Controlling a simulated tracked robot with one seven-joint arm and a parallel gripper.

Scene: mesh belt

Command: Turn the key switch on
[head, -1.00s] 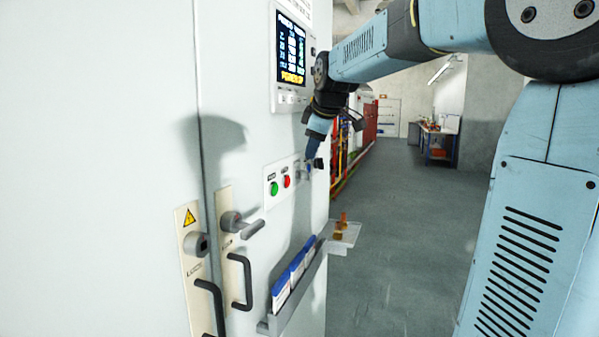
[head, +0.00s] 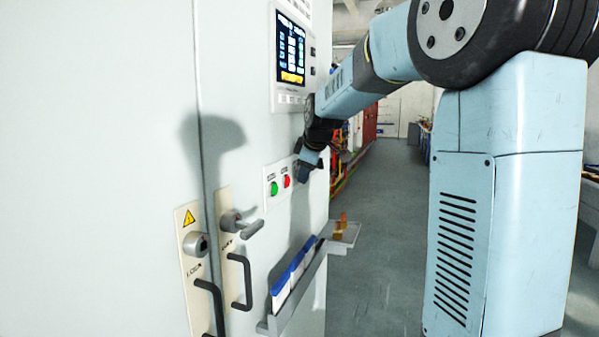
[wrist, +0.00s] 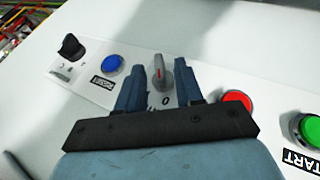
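In the wrist view a grey turning switch (wrist: 158,75) with a red mark stands on the white panel, a "0" printed below it. Its handle points roughly up the picture. My gripper (wrist: 161,68) is open, with one finger on each side of this switch and gaps left between. A black knob (wrist: 71,46) sits further left on the panel. I cannot tell for certain which of the two is the key switch. In the head view my gripper (head: 303,172) is at the right end of the button panel and hides the switches there.
A blue button (wrist: 113,65) and a red button (wrist: 236,102) flank the switch. A green button (wrist: 311,129) is at the right. Below the panel, a rack (head: 295,290) with blue-topped folders and a small shelf (head: 345,235) stick out. A screen (head: 291,47) is above.

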